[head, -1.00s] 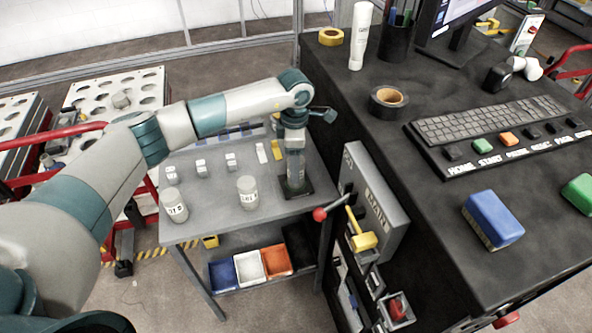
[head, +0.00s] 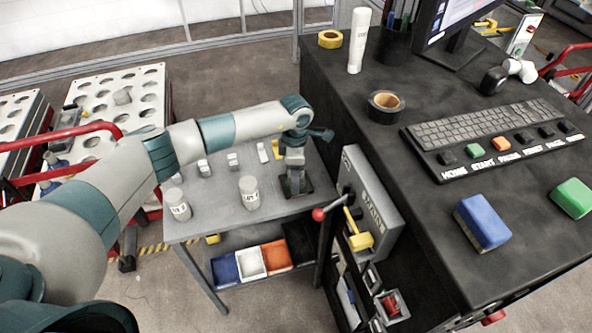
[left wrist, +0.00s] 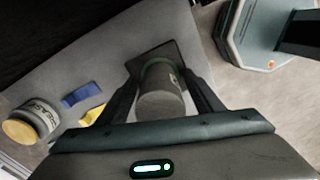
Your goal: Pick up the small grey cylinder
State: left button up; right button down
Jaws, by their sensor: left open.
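In the left wrist view a small grey cylinder (left wrist: 161,101) stands between the fingers of my left gripper (left wrist: 163,75). The fingers are open, one on each side of it, with a narrow gap showing near the camera; contact at the tips cannot be told. Beneath it is a dark square plate (left wrist: 168,52) on the grey table. In the head view my left gripper (head: 295,181) points down over the same dark plate (head: 307,186) near the table's right edge, and it hides the cylinder. My right gripper is not in view.
Two white labelled jars (head: 178,204) (head: 249,193) and small white blocks (head: 204,167) stand on the grey table (head: 215,222). A lever box (head: 370,205) and the black desk (head: 440,215) rise close on the right. Coloured bins (head: 276,254) sit below.

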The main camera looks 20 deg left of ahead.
pick_arm(q)
jog(key=c, duration=1.5)
jog(key=shift+w+r, duration=0.1)
jog(key=shift+r, duration=0.05)
notch_tip(320, 180, up, 9)
jog(key=b, duration=0.4)
jog(key=shift+f, duration=0.2)
jog(key=shift+r, duration=0.6)
